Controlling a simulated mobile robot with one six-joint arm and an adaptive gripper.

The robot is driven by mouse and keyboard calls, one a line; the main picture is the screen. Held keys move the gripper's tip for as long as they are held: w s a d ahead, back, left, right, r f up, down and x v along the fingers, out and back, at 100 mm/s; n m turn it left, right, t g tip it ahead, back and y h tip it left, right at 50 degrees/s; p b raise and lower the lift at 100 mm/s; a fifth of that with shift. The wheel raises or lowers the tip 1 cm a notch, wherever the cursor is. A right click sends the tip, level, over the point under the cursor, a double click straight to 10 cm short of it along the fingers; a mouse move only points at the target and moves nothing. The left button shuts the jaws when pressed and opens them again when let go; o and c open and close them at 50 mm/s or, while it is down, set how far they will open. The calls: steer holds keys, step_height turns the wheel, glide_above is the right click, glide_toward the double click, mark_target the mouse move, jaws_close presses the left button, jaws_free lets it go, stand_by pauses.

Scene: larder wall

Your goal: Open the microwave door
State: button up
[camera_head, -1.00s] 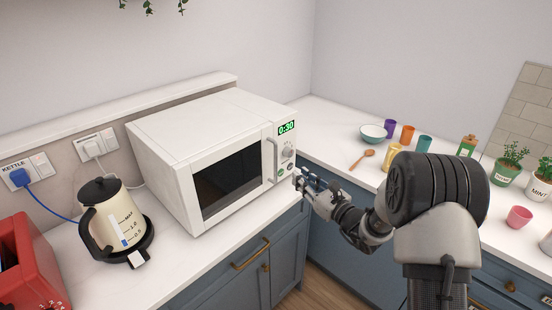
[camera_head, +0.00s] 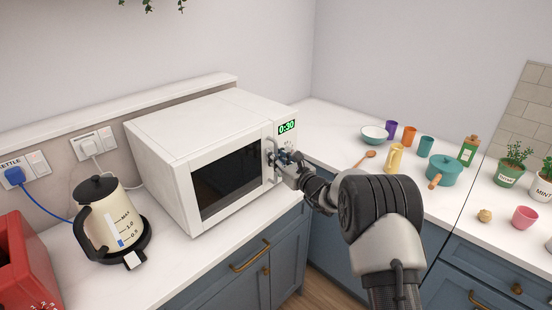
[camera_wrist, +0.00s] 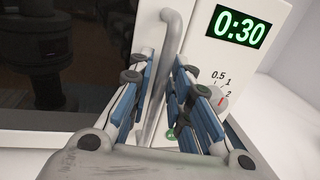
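The white microwave (camera_head: 165,145) stands on the counter with its door (camera_head: 230,182) shut and its display reading 0:30. My gripper (camera_head: 277,158) is at the vertical door handle (camera_head: 269,150) and covers part of it. In the wrist view the grey handle (camera_wrist: 167,75) passes between the two blue-padded fingers of my gripper (camera_wrist: 162,82). The fingers are apart, one on each side, with gaps visible to the handle. The dark door window (camera_wrist: 60,60) is on the left, and the display (camera_wrist: 238,27) and dial (camera_wrist: 215,100) are on the right.
A kettle (camera_head: 106,215) and a red appliance (camera_head: 22,260) stand left of the microwave. Cups, a bowl (camera_head: 373,134), a wooden spoon (camera_head: 364,159) and a teal pot (camera_head: 444,169) are on the right counter. The counter directly before the door is clear.

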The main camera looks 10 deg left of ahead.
steer(key=shift+c, duration=0.3)
jaws_close()
stand_by(0.3)
